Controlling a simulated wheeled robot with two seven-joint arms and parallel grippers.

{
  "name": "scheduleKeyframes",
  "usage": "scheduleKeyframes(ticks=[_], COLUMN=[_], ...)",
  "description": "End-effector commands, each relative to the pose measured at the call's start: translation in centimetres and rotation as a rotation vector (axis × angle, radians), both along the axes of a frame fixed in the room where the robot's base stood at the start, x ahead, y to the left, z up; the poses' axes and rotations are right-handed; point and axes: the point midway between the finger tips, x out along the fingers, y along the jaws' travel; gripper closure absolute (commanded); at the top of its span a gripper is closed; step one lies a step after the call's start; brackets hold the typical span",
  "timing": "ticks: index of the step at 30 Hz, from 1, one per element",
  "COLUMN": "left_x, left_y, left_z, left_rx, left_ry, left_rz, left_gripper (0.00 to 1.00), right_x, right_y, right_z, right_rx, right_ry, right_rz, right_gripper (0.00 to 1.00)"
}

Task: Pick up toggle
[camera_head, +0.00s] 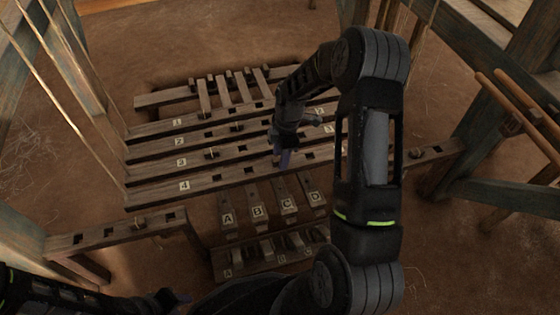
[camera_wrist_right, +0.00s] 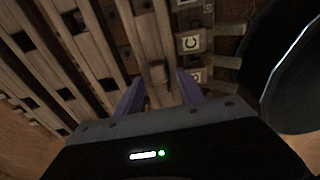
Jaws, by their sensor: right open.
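My right gripper (camera_head: 281,158) reaches down over the slotted wooden bars, near the bar marked 4 (camera_head: 215,181). In the right wrist view the gripper (camera_wrist_right: 160,88) is open, its two purple fingers apart. A small pale wooden piece, probably a toggle (camera_wrist_right: 157,72), shows just beyond and between the fingertips; I cannot tell whether they touch it. Other small pegs stand on the bars, one on the bar marked 3 (camera_head: 212,153) and one on the bar marked 2 (camera_head: 238,127). My left gripper (camera_head: 172,298) is low at the left, dark and unclear.
Short lettered treadles (camera_head: 257,212) lie in front of the bars, with a lower lettered rack (camera_head: 262,257) nearer me. A slotted side beam (camera_head: 115,233) is at the left. Loom posts and hanging cords flank both sides. Bare earthen floor (camera_head: 450,75) lies around.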

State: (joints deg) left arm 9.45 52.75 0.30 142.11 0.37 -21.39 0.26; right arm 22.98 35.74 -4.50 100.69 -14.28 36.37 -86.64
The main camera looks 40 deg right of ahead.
Motion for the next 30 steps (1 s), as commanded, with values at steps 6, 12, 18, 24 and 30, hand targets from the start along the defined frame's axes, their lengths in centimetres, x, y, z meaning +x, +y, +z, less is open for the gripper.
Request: scheduleKeyframes(ticks=[6,12,18,24,30], left_x=[-0.01,-0.01,-0.02,-0.01,-0.01], left_y=[0.00,0.00,0.00,0.00,0.00], left_z=[0.00,0.00,0.00,0.00,0.00], left_rx=[0.000,0.000,0.000,0.000,0.000], left_ry=[0.000,0.000,0.000,0.000,0.000], left_rz=[0.000,0.000,0.000,0.000,0.000], left_gripper=[0.64,0.64,0.64,0.64,0.64], right_x=[0.00,0.00,0.00,0.00,0.01], right_y=[0.00,-0.01,0.00,0.00,-0.01], right_z=[0.01,0.01,0.01,0.01,0.02], right_rx=[0.000,0.000,0.000,0.000,0.000], right_ry=[0.000,0.000,0.000,0.000,0.000], right_rz=[0.000,0.000,0.000,0.000,0.000], right_gripper=[0.60,0.77,0.93,1.00,1.00])
